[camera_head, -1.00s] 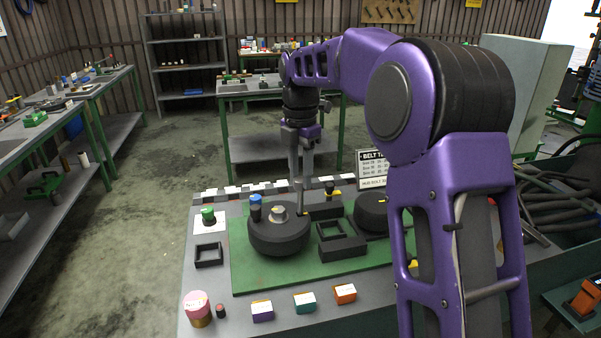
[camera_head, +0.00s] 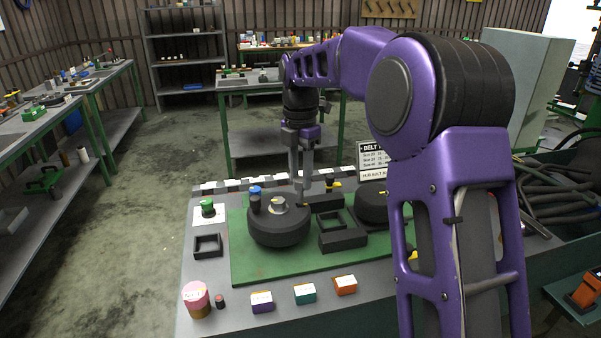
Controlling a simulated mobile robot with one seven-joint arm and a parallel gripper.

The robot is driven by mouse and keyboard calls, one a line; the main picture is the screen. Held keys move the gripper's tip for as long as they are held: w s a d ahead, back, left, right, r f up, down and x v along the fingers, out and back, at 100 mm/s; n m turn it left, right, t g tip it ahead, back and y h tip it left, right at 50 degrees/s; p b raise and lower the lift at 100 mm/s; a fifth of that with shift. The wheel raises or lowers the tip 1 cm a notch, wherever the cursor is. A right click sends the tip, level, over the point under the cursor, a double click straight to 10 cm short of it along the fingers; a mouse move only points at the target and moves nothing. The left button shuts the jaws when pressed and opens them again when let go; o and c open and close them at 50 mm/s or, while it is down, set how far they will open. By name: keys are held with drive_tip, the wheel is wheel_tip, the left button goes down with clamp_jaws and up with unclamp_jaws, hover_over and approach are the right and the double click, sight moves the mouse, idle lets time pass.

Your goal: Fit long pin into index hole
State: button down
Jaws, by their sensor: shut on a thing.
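A round dark disc hub (camera_head: 278,230) lies on the green mat (camera_head: 250,268), with a metal centre piece (camera_head: 278,205) and a blue-topped peg (camera_head: 255,200) on it. My gripper (camera_head: 301,188) points straight down at the disc's back right edge. It is shut on the long pin, a thin grey upright rod. Little of the pin shows now between and under the fingertips. The index hole is not visible, and I cannot tell whether the pin's lower end is inside it.
Black square trays (camera_head: 342,239) sit right of the disc, with a second dark disc (camera_head: 371,207) behind my arm. A green-topped piece (camera_head: 208,208), a black frame (camera_head: 207,245) and small coloured boxes (camera_head: 305,293) lie around the mat. A sign (camera_head: 372,160) stands behind.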

sight(301, 190)
drive_tip(key=shift+f+b, duration=1.15)
drive_tip(key=shift+f, duration=1.2)
drive_tip(key=shift+c, duration=2.2)
unclamp_jaws()
drive_tip(key=shift+r, duration=0.15)
wheel_tip(301, 190, up, 17)
drive_tip(key=p, duration=0.4)
drive_tip(key=shift+r, duration=0.1)
